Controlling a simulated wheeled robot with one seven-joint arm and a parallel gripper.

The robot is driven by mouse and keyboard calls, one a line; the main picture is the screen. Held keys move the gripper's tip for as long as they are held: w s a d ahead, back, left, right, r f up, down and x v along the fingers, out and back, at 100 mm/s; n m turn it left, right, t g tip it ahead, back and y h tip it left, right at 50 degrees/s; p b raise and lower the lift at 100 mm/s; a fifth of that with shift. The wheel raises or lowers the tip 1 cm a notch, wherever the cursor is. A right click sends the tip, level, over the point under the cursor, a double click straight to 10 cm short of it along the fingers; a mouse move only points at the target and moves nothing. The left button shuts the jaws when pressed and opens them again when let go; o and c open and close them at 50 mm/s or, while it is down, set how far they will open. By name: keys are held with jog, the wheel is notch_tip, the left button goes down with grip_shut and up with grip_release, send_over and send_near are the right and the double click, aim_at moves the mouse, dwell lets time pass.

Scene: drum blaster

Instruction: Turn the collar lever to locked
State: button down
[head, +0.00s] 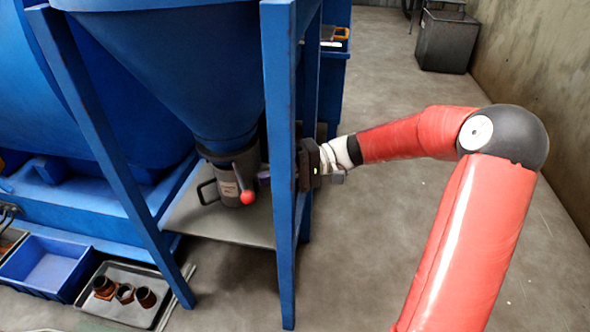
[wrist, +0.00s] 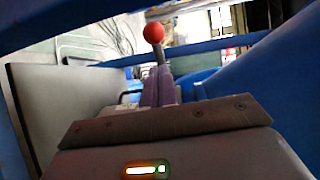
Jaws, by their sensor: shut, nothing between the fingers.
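The collar (head: 226,172) is a grey cylinder with a pale label under the blue hopper cone. Its lever (head: 239,180) ends in a red ball knob (head: 247,197) and slants downward across the collar's front. My gripper (head: 264,176) reaches in from the right, its fingertips just right of the lever and partly hidden by a blue post. In the wrist view the purple fingers (wrist: 158,86) are together and empty. The red knob (wrist: 153,33) and dark lever stem show just beyond their tips; whether they touch is unclear.
A blue upright post (head: 281,150) stands between the head camera and my wrist. A grey plate (head: 200,215) lies beneath the collar. A black handle (head: 206,192) sticks out at the collar's left. A blue bin (head: 48,267) and a tray of fittings (head: 112,312) stand lower left.

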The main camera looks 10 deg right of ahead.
aim_at(242, 184)
jog(key=shift+x, duration=1.3)
jog(key=shift+a, duration=0.1)
jog(key=x, duration=0.2)
jog(key=p+x, duration=0.1)
jog(key=x, duration=0.1)
jog(key=shift+s+r, duration=0.15)
jog(key=shift+s, duration=0.05)
